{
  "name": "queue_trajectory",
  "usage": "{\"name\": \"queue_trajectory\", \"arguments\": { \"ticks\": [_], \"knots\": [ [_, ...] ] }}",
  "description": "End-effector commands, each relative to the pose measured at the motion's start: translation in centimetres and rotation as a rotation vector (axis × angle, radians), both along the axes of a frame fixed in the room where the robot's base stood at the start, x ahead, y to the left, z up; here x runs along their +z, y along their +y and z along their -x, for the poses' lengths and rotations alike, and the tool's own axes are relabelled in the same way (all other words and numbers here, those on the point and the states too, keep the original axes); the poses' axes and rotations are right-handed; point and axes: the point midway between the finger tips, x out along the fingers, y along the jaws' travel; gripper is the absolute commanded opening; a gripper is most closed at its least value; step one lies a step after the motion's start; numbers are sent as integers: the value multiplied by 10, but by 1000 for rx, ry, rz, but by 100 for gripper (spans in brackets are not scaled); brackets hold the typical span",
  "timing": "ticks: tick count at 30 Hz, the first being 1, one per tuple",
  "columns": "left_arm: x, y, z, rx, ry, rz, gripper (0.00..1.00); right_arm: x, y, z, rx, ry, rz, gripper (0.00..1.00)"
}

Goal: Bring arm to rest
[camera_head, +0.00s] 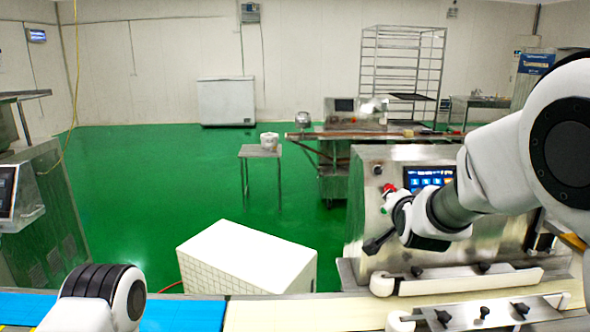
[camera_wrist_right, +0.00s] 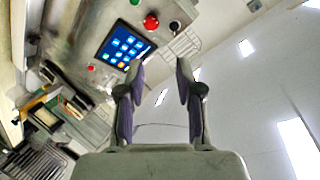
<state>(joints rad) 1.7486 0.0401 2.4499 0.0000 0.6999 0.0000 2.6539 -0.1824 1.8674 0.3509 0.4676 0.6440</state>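My right arm comes in from the right in the head view, in front of the steel encrusting machine (camera_head: 365,170). Its gripper (camera_head: 375,244) hangs near the machine's front, left of the touchscreen (camera_head: 430,176). In the right wrist view the two purple-padded fingers (camera_wrist_right: 160,72) stand apart with nothing between them. Beyond them are the lit touchscreen (camera_wrist_right: 124,46), a red button (camera_wrist_right: 151,22) and a black knob (camera_wrist_right: 175,26). In the head view the red button (camera_head: 389,187) shows just above my wrist. Part of my left arm shows at the bottom left; its gripper is out of view.
A conveyor belt (camera_head: 300,314) runs along the front, with a blue section (camera_head: 185,315) at left. Guide rails (camera_head: 465,283) lie below my right arm. A white box (camera_head: 248,258) stands behind the belt. Open green floor (camera_head: 150,190) lies beyond.

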Motion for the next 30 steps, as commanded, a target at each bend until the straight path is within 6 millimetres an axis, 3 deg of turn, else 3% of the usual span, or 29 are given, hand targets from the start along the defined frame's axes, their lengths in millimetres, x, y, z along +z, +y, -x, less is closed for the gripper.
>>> {"name": "queue_trajectory", "arguments": {
  "ticks": [11,14,19,23,24,27,29,30],
  "knots": [
    [0,0,-1,0,-2,0,64,-99,-9,2,-13,160,-19,35],
    [0,0,-1,0,-2,0,64,-137,-13,10,-21,226,-26,35],
    [0,0,-1,0,-1,0,64,-222,-23,40,-30,381,-32,35],
    [0,0,-1,0,-1,0,64,-310,-33,92,-24,561,-20,35],
    [0,0,-1,0,-1,0,64,-339,-37,116,-15,630,-9,35],
    [0,0,-1,0,-2,0,64,-403,-43,182,27,799,27,35],
    [0,0,-1,0,-2,0,64,-435,-46,227,66,903,53,35],
    [0,0,-1,0,-2,0,64,-454,-48,259,101,973,71,35]
  ]
}}
